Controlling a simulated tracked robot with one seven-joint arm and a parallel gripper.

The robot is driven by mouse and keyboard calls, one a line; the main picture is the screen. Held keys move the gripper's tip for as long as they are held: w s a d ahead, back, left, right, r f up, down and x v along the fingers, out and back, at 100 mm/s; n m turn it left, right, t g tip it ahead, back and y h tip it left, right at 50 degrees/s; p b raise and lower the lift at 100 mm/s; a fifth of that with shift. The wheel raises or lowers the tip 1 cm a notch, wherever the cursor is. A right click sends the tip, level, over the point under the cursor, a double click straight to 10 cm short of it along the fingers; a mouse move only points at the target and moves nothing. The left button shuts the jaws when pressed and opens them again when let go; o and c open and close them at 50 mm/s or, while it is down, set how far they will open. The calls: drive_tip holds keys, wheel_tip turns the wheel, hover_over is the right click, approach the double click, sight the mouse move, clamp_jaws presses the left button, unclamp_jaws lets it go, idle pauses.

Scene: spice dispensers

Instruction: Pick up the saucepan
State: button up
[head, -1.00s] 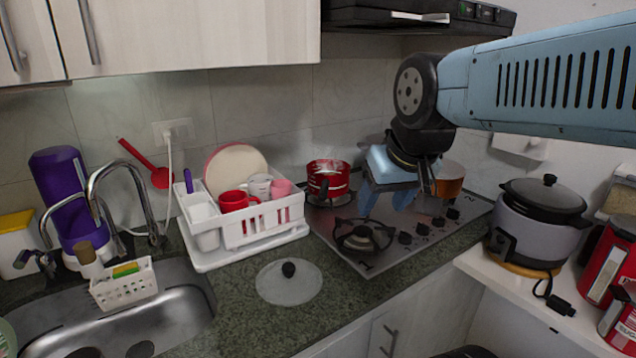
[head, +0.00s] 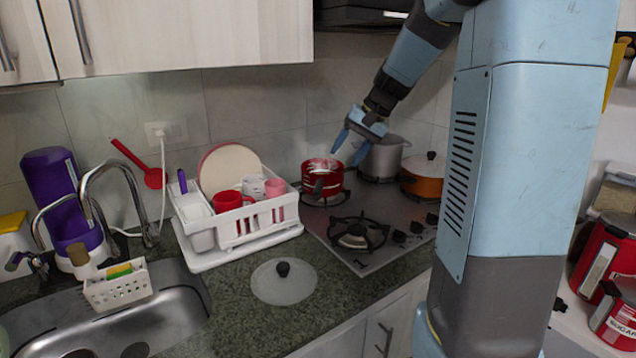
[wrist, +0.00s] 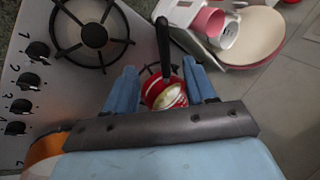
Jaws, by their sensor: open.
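The saucepan (head: 321,183) is small and red with a pale band or contents at its top, and stands on the back left burner of the stove. In the wrist view the red saucepan (wrist: 168,97) shows between my fingers, with its long black handle (wrist: 163,48) pointing up the picture. My gripper (head: 346,156) is open and empty, above and to the right of the saucepan in the head view. The wrist view shows its two blue fingers (wrist: 160,66) spread on either side of the saucepan, apart from it.
A grey pot (head: 384,158) and an orange pot (head: 422,188) stand to the right on the stove (head: 345,258). The front burner (head: 358,234) is empty. A white dish rack (head: 238,228) with cups stands left. A glass lid (head: 284,286) lies on the counter.

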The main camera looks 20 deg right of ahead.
approach(322, 184)
drive_tip(key=shift+m+y, duration=0.4)
drive_tip(key=shift+m, duration=0.1)
drive_tip(key=shift+x, duration=5.65)
drive_tip(key=shift+s+d+f, duration=0.1)
drive_tip(key=shift+d, duration=0.1)
clamp_jaws()
